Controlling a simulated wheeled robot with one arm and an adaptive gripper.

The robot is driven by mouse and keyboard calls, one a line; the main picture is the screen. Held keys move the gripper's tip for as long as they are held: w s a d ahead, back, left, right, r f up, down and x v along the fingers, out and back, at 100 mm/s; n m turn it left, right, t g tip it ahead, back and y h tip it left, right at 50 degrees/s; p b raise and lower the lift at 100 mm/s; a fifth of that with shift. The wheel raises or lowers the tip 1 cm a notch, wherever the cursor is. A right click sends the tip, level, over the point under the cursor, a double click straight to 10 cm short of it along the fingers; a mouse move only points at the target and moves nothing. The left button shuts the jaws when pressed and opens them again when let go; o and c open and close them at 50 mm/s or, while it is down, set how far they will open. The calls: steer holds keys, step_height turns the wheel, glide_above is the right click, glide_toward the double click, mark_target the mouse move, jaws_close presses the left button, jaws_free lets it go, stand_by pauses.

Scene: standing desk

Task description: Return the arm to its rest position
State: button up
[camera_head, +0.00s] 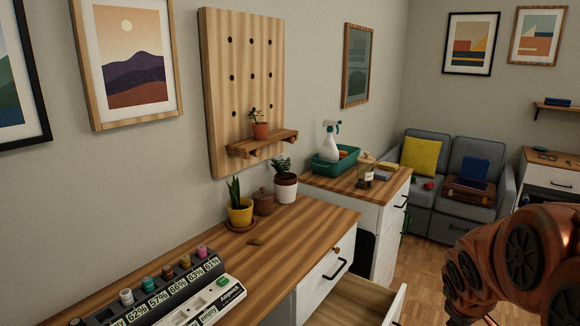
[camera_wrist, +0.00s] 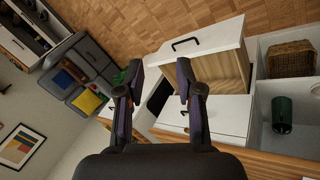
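My arm shows at the right edge of the head view as a copper-coloured link, and my gripper is outside that view. In the wrist view my gripper (camera_wrist: 158,82) has its two dark fingers spread apart, with nothing between them. It is in the air in front of the white desk drawers. A pulled-out drawer (camera_wrist: 205,50) stands beyond the right finger, and it also shows in the head view (camera_head: 355,302). I cannot tell how far the fingers are from it.
The wooden desk (camera_head: 300,225) holds a battery charger (camera_head: 165,290), a yellow pot (camera_head: 240,212) and other pots. A second cabinet (camera_head: 385,220) carries a teal tray (camera_head: 325,167). A grey sofa (camera_head: 450,215) stands at the back. Wooden floor (camera_head: 418,270) is clear before it.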

steer(key=s+a+r+m+g+y+p, duration=0.2)
steer(key=s+a+r+g+p, duration=0.1)
steer(key=s+a, duration=0.6)
steer(key=s+a+r+m+g+y+p, duration=0.2)
steer(key=s+a+r+p, duration=0.4)
steer(key=s, duration=1)
steer(key=a+r+g, duration=0.1)
steer(key=a, duration=0.2)
